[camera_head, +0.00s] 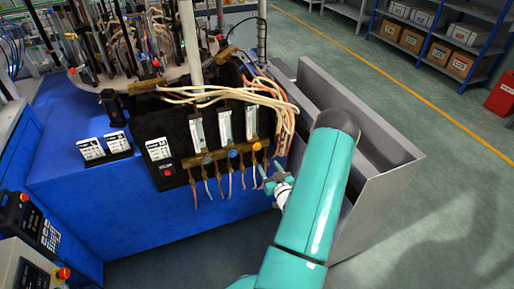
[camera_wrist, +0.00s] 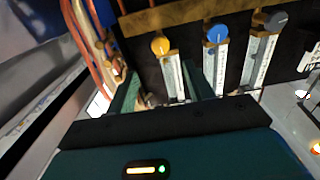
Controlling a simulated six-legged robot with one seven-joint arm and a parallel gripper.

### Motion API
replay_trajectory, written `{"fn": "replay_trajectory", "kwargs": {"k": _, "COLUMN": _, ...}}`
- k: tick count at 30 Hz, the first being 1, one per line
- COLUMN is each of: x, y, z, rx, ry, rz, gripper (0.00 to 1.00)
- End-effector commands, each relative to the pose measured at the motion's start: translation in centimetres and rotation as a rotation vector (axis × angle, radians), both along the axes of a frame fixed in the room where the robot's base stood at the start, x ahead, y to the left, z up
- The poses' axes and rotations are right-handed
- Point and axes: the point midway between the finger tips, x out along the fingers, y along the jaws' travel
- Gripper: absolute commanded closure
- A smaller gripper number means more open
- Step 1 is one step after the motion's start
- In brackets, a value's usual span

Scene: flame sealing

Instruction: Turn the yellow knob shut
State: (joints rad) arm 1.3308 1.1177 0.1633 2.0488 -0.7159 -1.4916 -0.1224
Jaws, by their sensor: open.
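The yellow knob (camera_head: 257,146) sits at the right end of a brass bar at the lower front of a black panel. In the wrist view the yellow knob (camera_wrist: 160,45) is beyond my fingertips, roughly centred between them sideways. My gripper (camera_head: 267,169) is just below and right of the knob in the head view. In the wrist view my gripper (camera_wrist: 160,76) has its two teal fingers apart, with nothing held between them. They look clear of the knob, but the exact gap is hard to tell.
A blue knob (camera_wrist: 216,33) and a dark grey knob (camera_wrist: 272,20) are beside the yellow one. White-labelled flow tubes (camera_head: 224,127) stand above the bar, and loose hoses (camera_head: 285,120) hang at the right. A grey metal bin (camera_head: 385,170) stands close to my arm.

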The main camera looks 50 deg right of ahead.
Motion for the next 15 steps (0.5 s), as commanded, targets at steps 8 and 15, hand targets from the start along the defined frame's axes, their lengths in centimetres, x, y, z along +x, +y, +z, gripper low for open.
{"fn": "replay_trajectory", "kwargs": {"k": 8, "x": 3.9, "y": -2.2, "z": 0.1, "rx": -0.002, "ry": 0.0, "rz": 0.002, "gripper": 0.48}}
{"fn": "replay_trajectory", "kwargs": {"k": 15, "x": 8.0, "y": -4.6, "z": 0.0, "rx": -0.001, "ry": 0.002, "rz": 0.002, "gripper": 0.48}}
